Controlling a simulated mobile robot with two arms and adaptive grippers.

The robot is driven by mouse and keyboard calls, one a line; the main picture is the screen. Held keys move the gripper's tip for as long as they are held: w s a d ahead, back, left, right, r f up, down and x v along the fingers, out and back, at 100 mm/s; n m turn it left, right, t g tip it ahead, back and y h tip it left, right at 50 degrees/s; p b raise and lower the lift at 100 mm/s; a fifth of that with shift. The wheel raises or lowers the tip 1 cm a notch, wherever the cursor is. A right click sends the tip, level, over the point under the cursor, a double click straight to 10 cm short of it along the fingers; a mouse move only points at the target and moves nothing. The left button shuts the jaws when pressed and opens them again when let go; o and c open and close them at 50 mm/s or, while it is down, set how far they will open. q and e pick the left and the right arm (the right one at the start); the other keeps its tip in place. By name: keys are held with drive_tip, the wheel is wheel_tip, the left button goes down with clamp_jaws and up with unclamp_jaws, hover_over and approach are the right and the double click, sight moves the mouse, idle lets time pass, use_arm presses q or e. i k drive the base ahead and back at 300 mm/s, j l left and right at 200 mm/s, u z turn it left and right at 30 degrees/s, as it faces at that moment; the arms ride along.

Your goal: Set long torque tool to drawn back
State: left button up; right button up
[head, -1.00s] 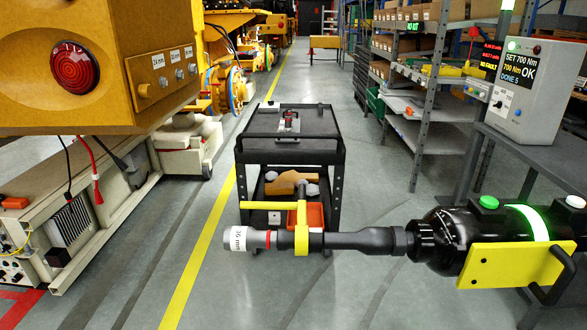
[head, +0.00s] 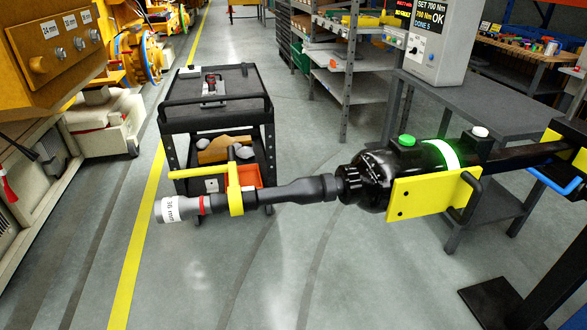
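The long torque tool (head: 365,190) lies almost level across the middle of the head view. It has a black motor body with a green button (head: 407,140), a white button (head: 480,131) and a lit green ring. A yellow plate with a black handle (head: 470,190) is on its side. Its long nose points left and ends in a grey socket marked 36 mm (head: 172,208). A yellow bar handle (head: 236,185) stands on the nose. A dark beam (head: 520,155) runs from its rear toward a yellow part at the right edge. Neither of my grippers is in view.
A black cart (head: 215,100) stands behind the nose, with items on both shelves. A yellow machine panel (head: 55,45) is at left. The controller (head: 436,40) reads SET 700 Nm, 700 Nm OK, DONE 5, on a grey table (head: 480,105). The floor in front is clear.

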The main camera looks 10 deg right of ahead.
sight(424, 178)
drive_tip(key=z, duration=1.3)
